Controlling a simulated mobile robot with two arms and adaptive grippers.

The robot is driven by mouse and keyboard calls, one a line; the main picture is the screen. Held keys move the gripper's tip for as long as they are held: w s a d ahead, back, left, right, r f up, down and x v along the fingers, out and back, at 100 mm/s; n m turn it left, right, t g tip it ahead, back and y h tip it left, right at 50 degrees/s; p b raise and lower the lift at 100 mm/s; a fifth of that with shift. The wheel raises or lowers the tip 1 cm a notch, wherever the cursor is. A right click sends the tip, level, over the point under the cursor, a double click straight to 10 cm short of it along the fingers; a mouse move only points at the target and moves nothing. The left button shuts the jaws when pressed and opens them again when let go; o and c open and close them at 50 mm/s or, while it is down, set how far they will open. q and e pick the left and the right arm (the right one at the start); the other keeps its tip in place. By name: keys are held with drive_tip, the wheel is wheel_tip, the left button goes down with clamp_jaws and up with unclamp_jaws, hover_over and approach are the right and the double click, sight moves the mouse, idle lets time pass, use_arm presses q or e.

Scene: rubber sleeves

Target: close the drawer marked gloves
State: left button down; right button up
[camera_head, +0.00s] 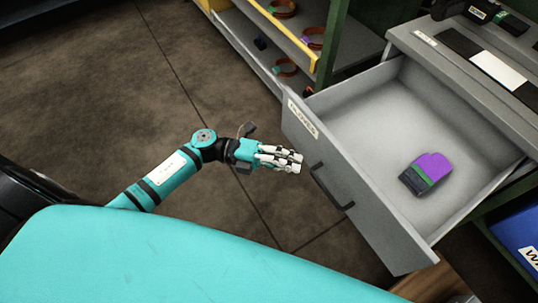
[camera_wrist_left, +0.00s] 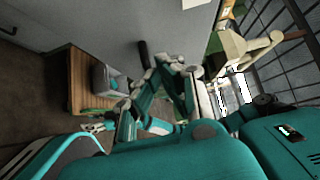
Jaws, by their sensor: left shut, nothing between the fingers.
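The drawer marked gloves (camera_head: 354,180) is pulled out of a grey unit in the head view. Its front panel carries a white label (camera_head: 303,119) and a dark bar handle (camera_head: 331,188). A purple, green and black glove (camera_head: 433,168) lies inside on the drawer floor. My left gripper (camera_head: 300,160) is shut and empty, with its fingertips close to the drawer front, near the handle's upper end; whether they touch it I cannot tell. In the left wrist view the shut fingers (camera_wrist_left: 170,64) show before the grey panel (camera_wrist_left: 185,32) and dark handle (camera_wrist_left: 144,53). My right gripper does not show.
A shelf with a yellow edge (camera_head: 281,32) and several ring-shaped items stands at the top, beside a green post (camera_head: 333,40). Black items (camera_head: 480,12) lie on the grey unit's top. A blue bin (camera_head: 519,238) is at lower right. Bare floor (camera_head: 120,100) lies left of the drawer.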

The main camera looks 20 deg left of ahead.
sight(323, 160)
use_arm(q)
drive_tip(key=w+d, duration=0.2)
drive_tip(key=w, duration=0.1)
drive_tip(key=shift+w, duration=0.1)
idle(0.3)
